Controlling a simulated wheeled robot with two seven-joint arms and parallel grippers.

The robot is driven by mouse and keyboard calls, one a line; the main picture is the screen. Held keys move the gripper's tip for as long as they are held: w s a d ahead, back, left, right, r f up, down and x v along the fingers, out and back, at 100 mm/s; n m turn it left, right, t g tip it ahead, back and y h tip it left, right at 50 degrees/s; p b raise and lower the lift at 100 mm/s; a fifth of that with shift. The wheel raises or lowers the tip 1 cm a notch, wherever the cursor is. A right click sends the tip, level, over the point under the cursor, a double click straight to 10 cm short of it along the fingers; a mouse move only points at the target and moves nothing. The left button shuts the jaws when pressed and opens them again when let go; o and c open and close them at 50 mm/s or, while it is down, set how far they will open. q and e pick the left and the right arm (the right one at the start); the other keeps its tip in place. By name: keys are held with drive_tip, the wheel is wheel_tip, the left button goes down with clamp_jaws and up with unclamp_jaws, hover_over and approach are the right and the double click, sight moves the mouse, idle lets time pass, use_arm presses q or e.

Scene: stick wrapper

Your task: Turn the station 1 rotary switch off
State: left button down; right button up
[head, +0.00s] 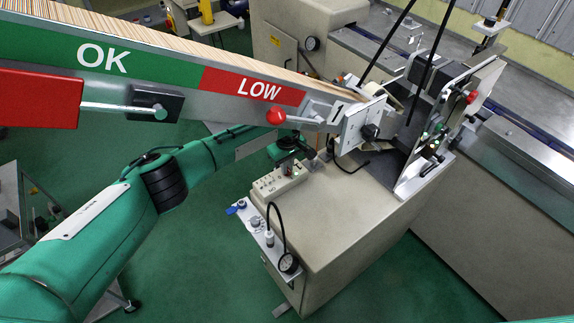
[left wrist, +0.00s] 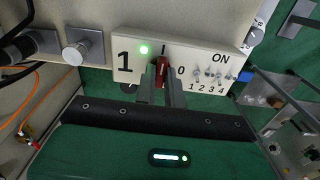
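The station 1 panel (left wrist: 205,70) is a pale box marked "1", with a lit green lamp (left wrist: 144,49). Its rotary switch (left wrist: 162,70) has a red handle between the marks "I" and "0", pointing roughly toward "I". My left gripper (left wrist: 163,82) has its two fingers close on either side of this handle and looks shut on it; the fingers partly hide the switch. In the head view the panel (head: 279,181) sits on the beige cabinet top, with my left gripper (head: 290,160) just above it. My right gripper is not in view.
Small toggle switches (left wrist: 208,76) numbered 1 to 4 sit right of the rotary switch. A side shelf (head: 262,232) carries a black hose.

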use_arm(q)
drive_tip(key=shift+m, duration=1.2)
drive_tip(key=m, duration=0.5)
drive_tip(key=shift+p, duration=0.35)
drive_tip(key=m, duration=0.8)
drive_tip(key=shift+m, duration=0.7)
